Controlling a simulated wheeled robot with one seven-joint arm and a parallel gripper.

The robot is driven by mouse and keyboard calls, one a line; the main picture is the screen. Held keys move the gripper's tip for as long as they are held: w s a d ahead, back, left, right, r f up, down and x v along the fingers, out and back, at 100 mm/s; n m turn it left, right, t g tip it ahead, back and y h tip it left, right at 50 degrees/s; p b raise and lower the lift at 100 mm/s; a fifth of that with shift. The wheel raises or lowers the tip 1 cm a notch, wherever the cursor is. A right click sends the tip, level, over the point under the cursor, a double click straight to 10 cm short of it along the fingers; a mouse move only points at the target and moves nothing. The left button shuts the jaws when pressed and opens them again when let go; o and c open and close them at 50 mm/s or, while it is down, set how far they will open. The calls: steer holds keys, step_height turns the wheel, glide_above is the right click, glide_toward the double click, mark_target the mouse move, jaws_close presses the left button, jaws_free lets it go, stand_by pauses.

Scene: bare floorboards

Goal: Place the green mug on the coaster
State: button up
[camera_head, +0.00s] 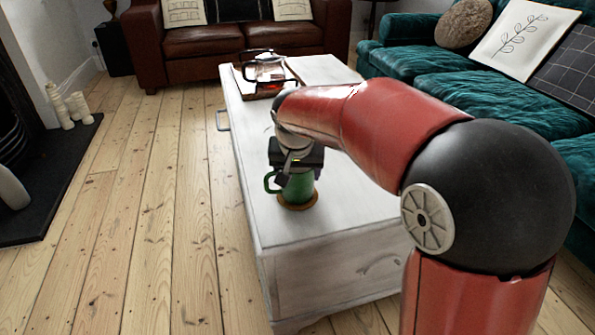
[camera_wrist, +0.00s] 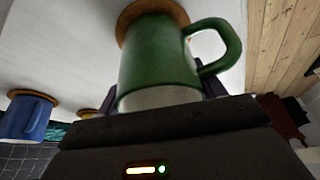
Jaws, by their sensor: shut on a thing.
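The green mug (camera_head: 297,188) is upright at the near left end of the white chest-like table, its handle to the left. My gripper (camera_head: 295,172) is shut on it from above. In the wrist view the green mug (camera_wrist: 158,55) sits between the two dark fingers, with its handle to the right. A round brown coaster (camera_head: 298,206) shows directly under the mug's base, and its rim also shows in the wrist view (camera_wrist: 150,7). I cannot tell whether the base touches the coaster or hovers just above it.
The white table (camera_head: 325,215) carries a tray with a glass pot (camera_head: 264,68) at its far end. In the wrist view a blue mug (camera_wrist: 28,117) stands on another coaster (camera_wrist: 38,95). A teal sofa (camera_head: 430,65) and a brown sofa (camera_head: 200,40) stand around. Floorboards at left are clear.

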steer(key=shift+f, duration=0.2)
steer(key=o, duration=1.2)
steer(key=shift+c, duration=0.2)
steer(key=shift+r, duration=0.45)
steer(key=p+v, duration=0.2)
steer(key=v, duration=0.9)
steer(key=shift+s+r, duration=0.15)
steer(key=shift+r, duration=0.15)
